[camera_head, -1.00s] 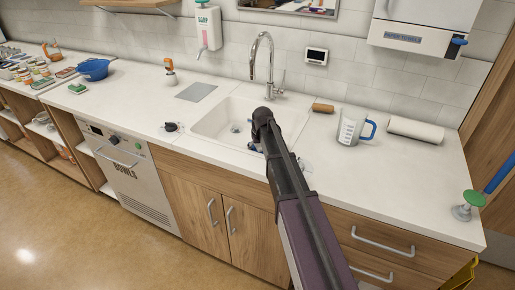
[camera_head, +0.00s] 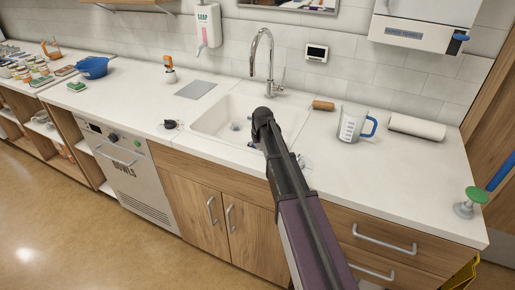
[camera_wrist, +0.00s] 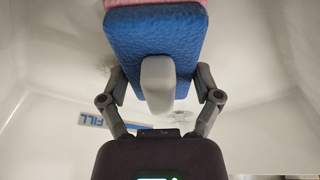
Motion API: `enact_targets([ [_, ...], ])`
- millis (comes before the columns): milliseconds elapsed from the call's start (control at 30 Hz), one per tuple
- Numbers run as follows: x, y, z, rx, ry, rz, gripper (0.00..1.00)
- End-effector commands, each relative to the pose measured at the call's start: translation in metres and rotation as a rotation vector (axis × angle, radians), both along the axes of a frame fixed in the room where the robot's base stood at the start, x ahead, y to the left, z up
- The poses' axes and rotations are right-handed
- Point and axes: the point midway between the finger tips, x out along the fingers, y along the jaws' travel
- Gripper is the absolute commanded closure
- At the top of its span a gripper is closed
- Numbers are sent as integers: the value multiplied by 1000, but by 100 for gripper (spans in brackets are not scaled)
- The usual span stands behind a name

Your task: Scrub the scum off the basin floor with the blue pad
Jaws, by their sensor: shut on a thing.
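My gripper (camera_wrist: 160,84) is shut on the grey grip of the blue pad (camera_wrist: 155,42) in the wrist view. The pad has a blue textured body and a pink strip along its far edge. The white basin (camera_head: 207,121) lies in the counter in the head view, and its pale walls and floor (camera_wrist: 40,70) surround the pad in the wrist view. A faint grey smudge (camera_wrist: 104,66) shows beside the pad's left edge. Contact between pad and floor cannot be told.
A chrome tap (camera_head: 268,62) rises behind the basin. A dark object (camera_head: 171,124) lies left of the basin.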

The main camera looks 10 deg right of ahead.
Motion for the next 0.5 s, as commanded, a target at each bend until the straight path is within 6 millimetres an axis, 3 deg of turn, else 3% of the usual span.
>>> enact_targets([
  [500, 21, -14, 2, 0, 0, 0, 56],
])
